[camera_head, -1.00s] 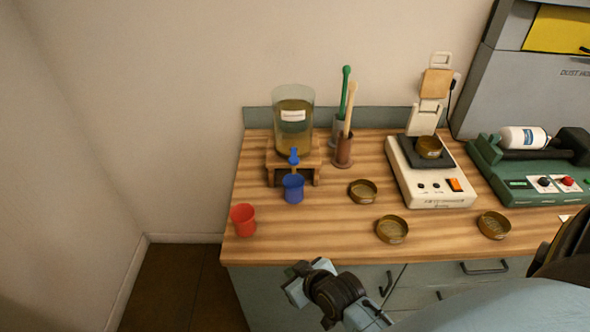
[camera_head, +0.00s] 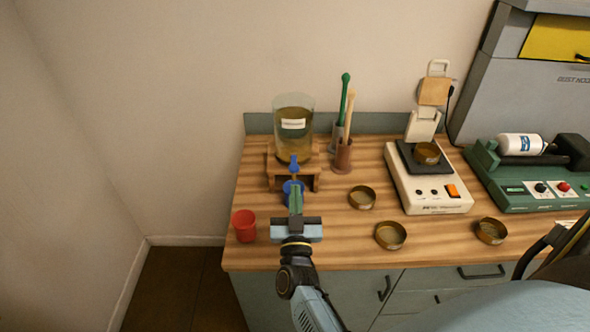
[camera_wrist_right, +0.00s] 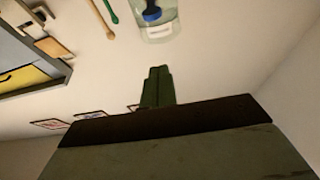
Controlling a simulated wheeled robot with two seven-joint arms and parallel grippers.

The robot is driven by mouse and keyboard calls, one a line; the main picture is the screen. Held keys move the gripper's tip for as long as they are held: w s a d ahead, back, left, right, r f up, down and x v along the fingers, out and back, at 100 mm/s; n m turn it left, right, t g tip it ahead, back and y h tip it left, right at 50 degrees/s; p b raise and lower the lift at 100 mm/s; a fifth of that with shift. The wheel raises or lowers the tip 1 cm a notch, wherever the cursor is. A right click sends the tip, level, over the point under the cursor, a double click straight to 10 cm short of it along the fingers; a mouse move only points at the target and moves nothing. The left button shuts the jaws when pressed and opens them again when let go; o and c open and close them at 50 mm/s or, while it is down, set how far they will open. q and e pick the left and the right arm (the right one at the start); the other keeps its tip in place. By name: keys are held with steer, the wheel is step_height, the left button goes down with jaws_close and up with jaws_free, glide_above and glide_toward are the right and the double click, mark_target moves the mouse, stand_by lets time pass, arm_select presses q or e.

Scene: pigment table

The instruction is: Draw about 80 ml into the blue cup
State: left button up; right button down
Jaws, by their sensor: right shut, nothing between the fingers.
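The blue cup (camera_head: 287,194) stands on the table under the blue tap (camera_head: 294,162) of a glass dispenser (camera_head: 293,135) that holds a yellowish-brown liquid. My right gripper (camera_head: 296,188) is in front of the cup in the head view and hides much of it. Its green fingers are closed together with nothing between them, pointing towards the tap. I cannot tell whether they touch the cup or tap. The right wrist view shows the closed fingers (camera_wrist_right: 158,70) with the dispenser (camera_wrist_right: 158,30) above them. The cup's contents are hidden. My left gripper is not in view.
A red cup (camera_head: 244,226) stands left of my right gripper. Several brass dishes, including one (camera_head: 390,235), lie to the right. The table's front left is mostly clear.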

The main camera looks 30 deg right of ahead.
mark_target(295, 171)
steer(key=shift+r, duration=0.1)
steer(key=b+x, duration=0.1)
steer(key=x, duration=0.2)
steer(key=f+b+x, duration=0.1)
steer(key=x, duration=0.2)
steer(key=f+b+x, duration=0.1)
steer(key=x, duration=0.2)
steer(key=shift+w+d+b, duration=0.3)
steer(key=shift+w+b, duration=0.1)
steer(key=shift+f+b, duration=0.85)
steer(key=shift+b, duration=0.05)
